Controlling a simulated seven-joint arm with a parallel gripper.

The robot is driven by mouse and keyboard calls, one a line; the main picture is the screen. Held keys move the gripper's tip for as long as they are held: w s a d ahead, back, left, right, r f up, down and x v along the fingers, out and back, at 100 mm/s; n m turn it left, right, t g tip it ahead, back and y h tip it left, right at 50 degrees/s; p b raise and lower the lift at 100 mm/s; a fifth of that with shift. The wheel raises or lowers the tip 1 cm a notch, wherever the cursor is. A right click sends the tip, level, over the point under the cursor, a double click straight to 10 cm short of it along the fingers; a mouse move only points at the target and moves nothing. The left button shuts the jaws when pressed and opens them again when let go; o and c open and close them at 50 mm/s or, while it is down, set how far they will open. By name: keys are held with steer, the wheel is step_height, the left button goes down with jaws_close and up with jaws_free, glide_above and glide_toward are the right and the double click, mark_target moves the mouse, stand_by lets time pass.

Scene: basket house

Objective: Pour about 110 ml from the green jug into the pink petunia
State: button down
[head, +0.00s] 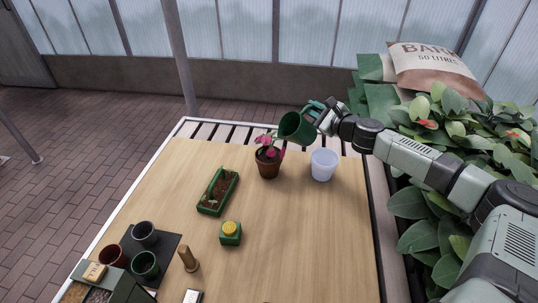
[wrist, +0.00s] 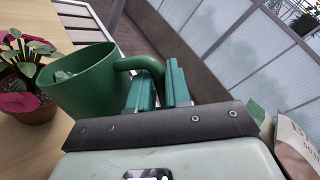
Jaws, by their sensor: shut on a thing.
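My gripper (head: 319,108) is shut on the handle of the green jug (head: 293,127). The jug is held above the table, tilted to the left with its mouth toward the pink petunia (head: 265,141). The petunia grows in a brown pot (head: 268,164) on the table, just below and left of the jug. In the wrist view the jug (wrist: 84,84) is between the petunia (wrist: 22,60) and my gripper (wrist: 156,85), whose teal fingers are at the handle. I cannot tell whether any water is flowing out.
A translucent white pot (head: 323,165) stands right of the petunia. Several pots stand on a dark mat (head: 168,245). Leafy plants (head: 440,215) border the right side.

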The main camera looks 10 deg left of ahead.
mark_target(306, 109)
steer(key=shift+s+a+r+n+h, duration=0.1)
steer(key=shift+s+a+n+h, duration=0.1)
steer(key=shift+s+a+n, duration=0.35)
steer(key=shift+s+a+r+n+h, duration=0.1)
steer(key=shift+s+a+n+h, duration=0.1)
steer(key=shift+a+n, duration=0.5)
stand_by(1.3)
steer(key=shift+s+a+r+n, duration=0.1)
steer(key=shift+s+r+n, duration=0.15)
steer(key=shift+n, duration=0.3)
steer(key=shift+w, duration=0.1)
steer(key=w+d+m, duration=0.1)
steer(key=d+m+y, duration=0.1)
steer(key=m, duration=0.1)
steer(key=w+d+f+m, duration=0.1)
steer(key=d+m, duration=0.1)
steer(key=shift+w+f, duration=0.1)
steer(key=shift+w, duration=0.25)
steer(key=shift+w+d+f+m, duration=0.15)
steer(key=shift+w+d+m, duration=0.15)
steer(key=shift+d+m, duration=0.1)
stand_by(1.3)
steer(key=w+d+f+m+y, duration=0.1)
steer(key=w+d+f+m, duration=0.2)
steer(key=m, duration=0.3)
steer(key=shift+w+d+f+y, duration=0.2)
steer(key=shift+d+f+y, duration=0.25)
steer(key=shift+d, duration=0.4)
